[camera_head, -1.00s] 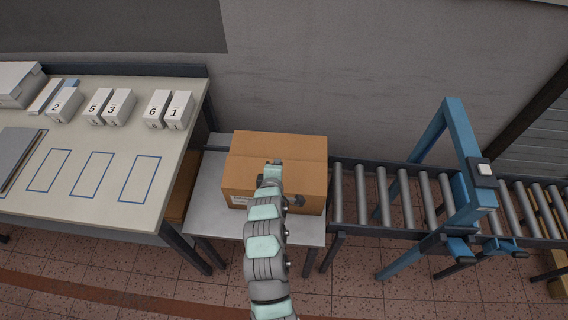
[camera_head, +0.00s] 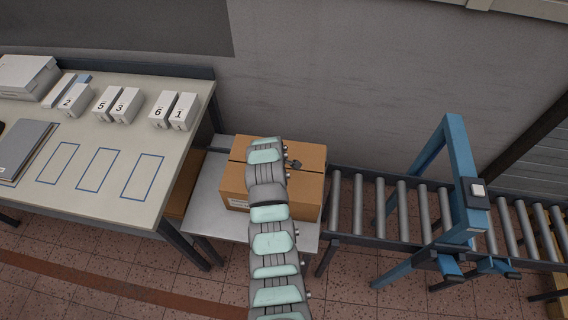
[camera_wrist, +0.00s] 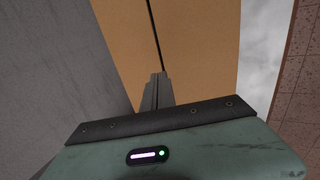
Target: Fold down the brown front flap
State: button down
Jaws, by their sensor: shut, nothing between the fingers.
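The brown cardboard box (camera_head: 308,200) stands on a grey metal table beside the roller conveyor. Its top looks flat, with a dark seam between the front and back flaps. The brown front flap (camera_head: 237,176) lies on the near side of that seam, partly hidden by my arm. My gripper (camera_head: 295,164) is over the right part of the box top, close to the seam. In the wrist view the fingers of my gripper (camera_wrist: 158,76) are together and empty, pointing along the seam over the brown box top (camera_wrist: 195,50). I cannot tell whether they touch the cardboard.
The metal table (camera_head: 205,212) has a little bare surface left of the box. A roller conveyor (camera_head: 380,205) with a blue frame (camera_head: 460,160) stands to the right. A workbench (camera_head: 110,215) with numbered white boxes (camera_head: 163,108) is at left. The wall is close behind.

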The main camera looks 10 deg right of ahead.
jog(key=shift+w+d+f+g+y+b, duration=0.2)
jog(key=shift+w+f+g+b, duration=0.2)
jog(key=shift+f+g+b, duration=0.3)
jog(key=shift+w+d+f+g+y+b, duration=0.15)
jog(key=shift+w+f+g+b, duration=0.25)
jog(key=shift+b, duration=0.5)
